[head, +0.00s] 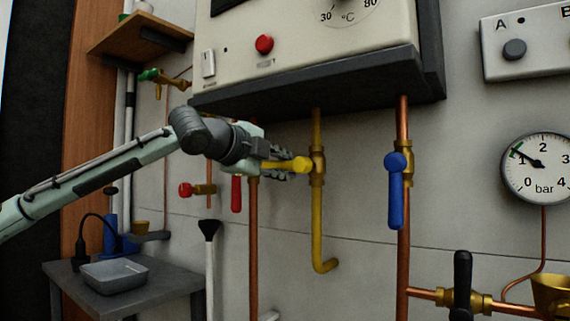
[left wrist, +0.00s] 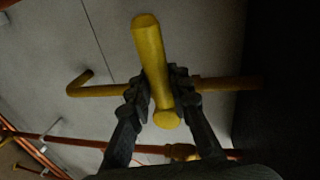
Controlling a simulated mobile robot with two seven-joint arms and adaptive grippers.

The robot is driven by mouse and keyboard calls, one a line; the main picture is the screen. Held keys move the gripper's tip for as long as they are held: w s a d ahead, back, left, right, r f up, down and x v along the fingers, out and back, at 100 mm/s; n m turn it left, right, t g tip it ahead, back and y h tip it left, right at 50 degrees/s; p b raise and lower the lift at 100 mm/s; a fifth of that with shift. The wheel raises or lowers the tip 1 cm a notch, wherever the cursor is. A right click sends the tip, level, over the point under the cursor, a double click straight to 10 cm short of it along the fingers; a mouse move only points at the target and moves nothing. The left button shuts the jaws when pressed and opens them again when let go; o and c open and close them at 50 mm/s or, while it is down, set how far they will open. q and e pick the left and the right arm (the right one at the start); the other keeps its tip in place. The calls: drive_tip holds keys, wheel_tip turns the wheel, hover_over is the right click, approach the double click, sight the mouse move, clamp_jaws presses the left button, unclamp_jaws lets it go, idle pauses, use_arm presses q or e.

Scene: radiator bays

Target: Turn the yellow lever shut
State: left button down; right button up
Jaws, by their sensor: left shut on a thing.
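The yellow lever (head: 300,164) sits on a brass valve body on the vertical yellow pipe (head: 317,225) below the boiler. It points left, about level, crosswise to the pipe. My left gripper (head: 281,166) reaches it from the left and is shut on it. In the left wrist view, the fingers (left wrist: 160,92) stand on both sides of the yellow lever (left wrist: 149,45). The lever's rounded end shows there, and the yellow pipe runs behind it. My right gripper is in neither view.
A red lever (head: 236,193) hangs just left of the yellow one, and a blue lever (head: 396,192) hangs to the right. The boiler's dark bottom ledge (head: 300,88) is close above my gripper. A grey table (head: 160,289) stands at lower left.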

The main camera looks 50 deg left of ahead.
use_arm(q)
drive_tip(key=shift+r, duration=0.1)
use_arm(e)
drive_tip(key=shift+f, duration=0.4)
use_arm(q)
drive_tip(key=c, duration=1.4)
unclamp_jaws()
drive_tip(key=shift+o, duration=0.2)
drive_tip(key=v, duration=1.2)
